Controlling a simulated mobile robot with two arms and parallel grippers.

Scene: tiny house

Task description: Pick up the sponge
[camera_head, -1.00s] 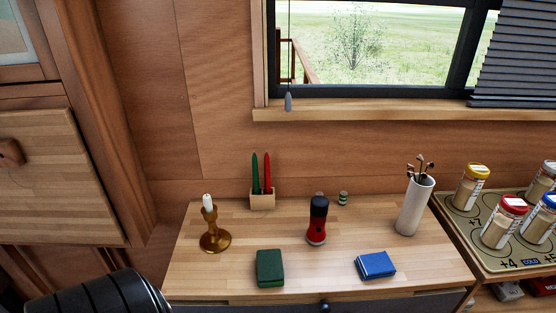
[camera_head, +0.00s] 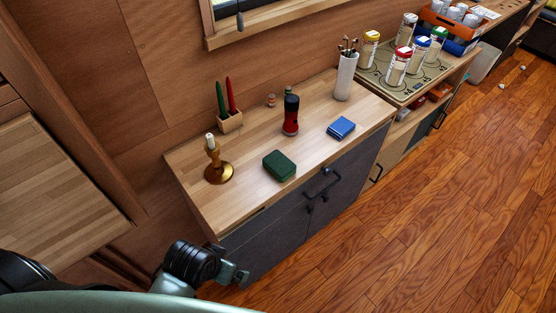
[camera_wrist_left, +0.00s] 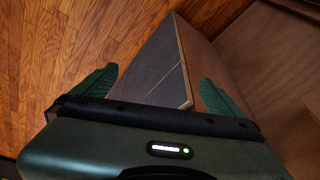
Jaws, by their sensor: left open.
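I cannot clearly make out a sponge. A dark green block with rounded corners (camera_head: 279,166) and a blue, box-like block (camera_head: 341,128) lie flat near the front edge of the wooden cabinet top (camera_head: 245,190). I cannot tell whether either is a sponge. My left gripper (camera_wrist_left: 158,76) is open and empty in the left wrist view, with a grey cabinet panel and the floor beyond its fingers. In the head view my left arm is at the bottom left, below and in front of the cabinet, away from both blocks. My right gripper is not in view.
A brass candlestick (camera_head: 218,170), a red and black flashlight (camera_head: 291,115), a holder with green and red candles (camera_head: 230,122) and a white vase (camera_head: 345,77) stand on the top. Spice jars (camera_head: 398,67) stand on the right. The wooden floor (camera_head: 440,210) in front is clear.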

